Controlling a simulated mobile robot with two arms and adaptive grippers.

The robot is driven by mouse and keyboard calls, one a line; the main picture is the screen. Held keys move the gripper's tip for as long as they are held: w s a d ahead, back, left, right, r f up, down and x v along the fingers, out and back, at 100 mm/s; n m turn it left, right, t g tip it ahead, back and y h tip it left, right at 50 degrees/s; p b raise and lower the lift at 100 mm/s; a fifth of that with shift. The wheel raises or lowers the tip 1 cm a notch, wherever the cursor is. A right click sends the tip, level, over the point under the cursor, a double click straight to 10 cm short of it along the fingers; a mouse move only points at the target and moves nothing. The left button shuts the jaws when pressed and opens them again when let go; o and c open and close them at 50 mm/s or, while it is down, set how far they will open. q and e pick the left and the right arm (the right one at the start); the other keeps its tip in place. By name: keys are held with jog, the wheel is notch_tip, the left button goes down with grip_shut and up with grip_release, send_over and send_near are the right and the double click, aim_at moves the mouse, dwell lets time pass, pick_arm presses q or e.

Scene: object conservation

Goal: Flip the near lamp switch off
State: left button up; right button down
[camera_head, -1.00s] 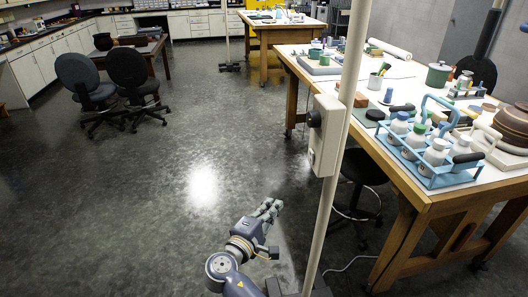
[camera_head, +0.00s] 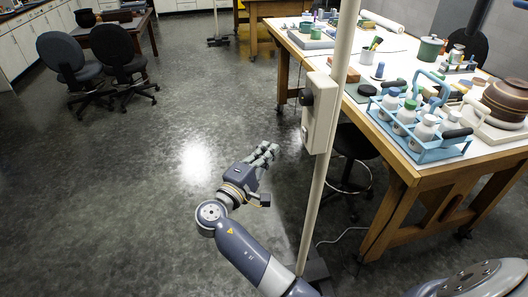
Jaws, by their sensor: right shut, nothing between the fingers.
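The near lamp's pale pole (camera_head: 338,130) rises through the picture right of the middle. A light grey switch box (camera_head: 321,112) is fixed to it, with a dark round knob (camera_head: 306,97) on its left side. I cannot tell the switch's setting. My right gripper (camera_head: 266,152) is shut and empty, pointing up and away over the floor. It appears left of the pole and a little lower than the box, with a gap between them in the picture. My left gripper is not in view.
A wooden worktable (camera_head: 408,168) at right carries a blue bottle carrier (camera_head: 424,152) and pots. A dark stool (camera_head: 352,141) stands behind the pole. The lamp's dark base (camera_head: 316,270) and a cable are low. Open floor (camera_head: 120,200) lies left.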

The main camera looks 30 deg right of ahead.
aim_at(304, 135)
jog(key=w+d+p, duration=0.2)
jog(key=d+p, duration=0.2)
jog(key=d, duration=0.4)
jog(key=shift+d+r, duration=0.25)
jog(key=shift+r, duration=0.2)
jog(key=shift+s+d+r+m+y, duration=0.15)
jog(key=shift+d+r+m+y, duration=0.15)
jog(key=shift+m, duration=0.1)
jog(key=shift+f+g, duration=0.1)
jog(key=shift+g, duration=0.2)
